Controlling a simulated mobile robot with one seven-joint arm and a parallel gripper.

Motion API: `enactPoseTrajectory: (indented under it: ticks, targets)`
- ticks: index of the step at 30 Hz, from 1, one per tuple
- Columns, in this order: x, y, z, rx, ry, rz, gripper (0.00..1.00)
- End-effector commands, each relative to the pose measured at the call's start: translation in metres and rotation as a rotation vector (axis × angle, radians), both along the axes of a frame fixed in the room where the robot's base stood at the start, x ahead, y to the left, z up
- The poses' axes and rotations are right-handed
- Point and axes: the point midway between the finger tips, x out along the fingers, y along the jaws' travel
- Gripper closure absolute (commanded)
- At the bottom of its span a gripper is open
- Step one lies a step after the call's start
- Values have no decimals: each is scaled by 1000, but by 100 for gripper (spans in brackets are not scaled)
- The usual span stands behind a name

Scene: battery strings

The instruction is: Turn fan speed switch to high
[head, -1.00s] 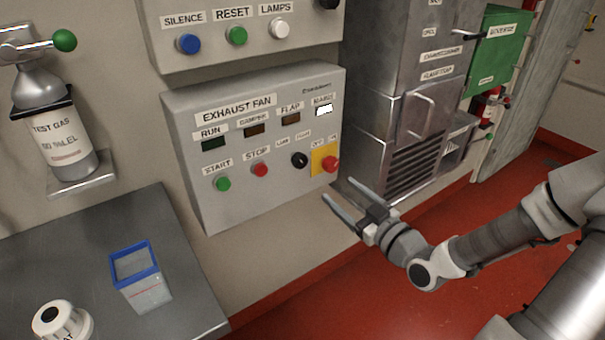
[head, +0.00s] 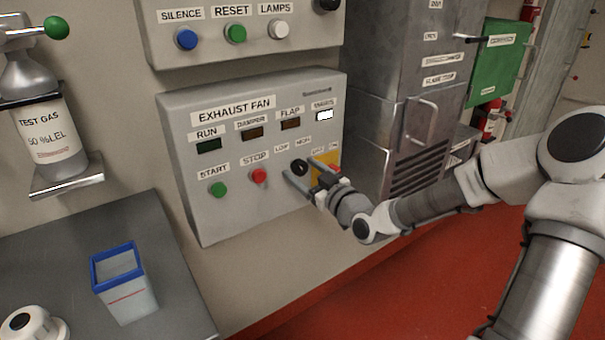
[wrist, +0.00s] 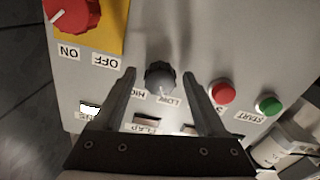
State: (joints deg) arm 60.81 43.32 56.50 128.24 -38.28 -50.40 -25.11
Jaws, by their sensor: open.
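The fan speed switch is a black rotary knob (head: 299,167) on the grey exhaust fan panel (head: 225,222), below the LOW and HIGH labels. In the wrist view the knob (wrist: 159,76) lies between my two fingers, near the level of their tips, with its pale pointer mark towards the LOW label. My gripper (head: 304,167) is open, with one finger on each side of the knob in both views. Whether the fingers touch the knob cannot be told; gaps show on both sides in the wrist view (wrist: 162,75).
A red rotary switch (wrist: 72,14) on a yellow plate stands close beside the knob. The red STOP button (head: 259,175) and green START button (head: 218,189) are to the left. A steel cabinet (head: 375,130) stands to the right. A blue-rimmed container (head: 130,295) is on the bench.

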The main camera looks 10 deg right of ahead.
Motion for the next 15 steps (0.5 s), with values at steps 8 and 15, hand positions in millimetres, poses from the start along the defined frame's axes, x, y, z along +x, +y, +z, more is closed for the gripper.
enactPoseTrajectory:
  ticks: [8,15]
  targets:
    - [4,2,0,-1,0,1,26]
    - [4,2,0,-1,0,1,55]
